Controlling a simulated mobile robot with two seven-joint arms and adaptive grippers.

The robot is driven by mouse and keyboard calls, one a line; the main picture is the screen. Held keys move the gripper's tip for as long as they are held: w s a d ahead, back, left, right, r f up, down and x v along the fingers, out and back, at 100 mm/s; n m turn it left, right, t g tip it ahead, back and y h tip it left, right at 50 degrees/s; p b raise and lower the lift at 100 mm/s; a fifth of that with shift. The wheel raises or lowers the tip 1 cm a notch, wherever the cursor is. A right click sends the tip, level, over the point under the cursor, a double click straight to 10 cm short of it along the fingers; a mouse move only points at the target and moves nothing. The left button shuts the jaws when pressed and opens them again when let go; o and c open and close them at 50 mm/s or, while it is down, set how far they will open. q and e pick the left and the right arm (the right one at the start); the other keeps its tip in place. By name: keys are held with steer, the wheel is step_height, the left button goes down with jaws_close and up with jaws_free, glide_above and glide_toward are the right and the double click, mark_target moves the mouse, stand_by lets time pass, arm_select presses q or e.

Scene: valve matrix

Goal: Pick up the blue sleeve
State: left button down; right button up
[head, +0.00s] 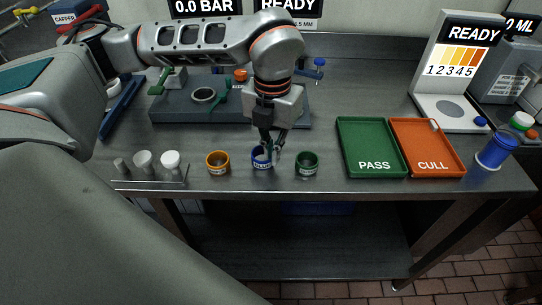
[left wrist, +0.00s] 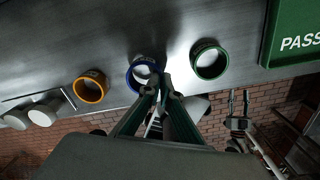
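The blue sleeve (head: 257,162) is a short, labelled ring near the front edge of the bench. It also shows in the left wrist view (left wrist: 133,78). My left gripper (head: 272,150) points down at it, and its fingertips (left wrist: 160,84) come together at the sleeve's right rim, partly hiding it. They look closed on the sleeve wall. The sleeve seems upright and level with its neighbours; I cannot see any gap under it. My right gripper (left wrist: 239,98) appears small in the left wrist view, beyond the bench edge, with its two fingers apart and nothing between them.
An orange sleeve (head: 218,163) stands left of the blue one and a green sleeve (head: 307,164) right. A green PASS tray (head: 353,143) and an orange CULL tray (head: 407,148) lie further right. A dark fixture block (head: 172,112) is behind. Pale pegs (head: 170,162) stand left.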

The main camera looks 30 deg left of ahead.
arm_select(q)
step_height(320, 180, up, 19)
steer(key=p, duration=0.1)
steer(key=shift+f, duration=0.2)
stand_by(0.4)
stand_by(0.6)
steer(key=shift+f, duration=0.1)
